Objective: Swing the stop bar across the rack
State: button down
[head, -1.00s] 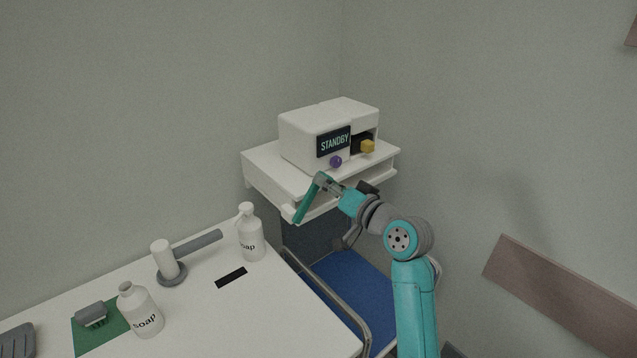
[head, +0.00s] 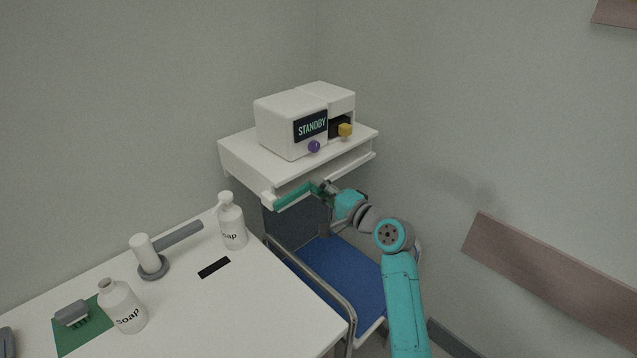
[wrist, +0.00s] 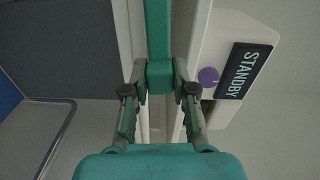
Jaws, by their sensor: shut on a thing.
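The stop bar (head: 293,197) is a slim green bar at the front of the white rack (head: 238,158). Its left end is at the rack's front left corner, and it slopes slightly up to the right along part of the front. My gripper (head: 326,190) is shut on its free right end. In the wrist view the bar (wrist: 159,40) runs up from between the fingers of my gripper (wrist: 160,85). The bar's far end is out of that view.
A white device (head: 283,122) reading STANDBY, with a purple knob (head: 313,147) and yellow block (head: 345,130), stands on the rack. A blue-seated chair (head: 342,275) is below. The white table (head: 235,310) at left holds soap bottles (head: 232,222) (head: 122,305).

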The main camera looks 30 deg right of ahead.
jog(key=shift+f+m, duration=0.5)
jog(key=shift+f, duration=0.1)
jog(key=c, duration=0.9)
grip_release()
jog(key=v, duration=1.2)
jog(key=shift+s, duration=0.1)
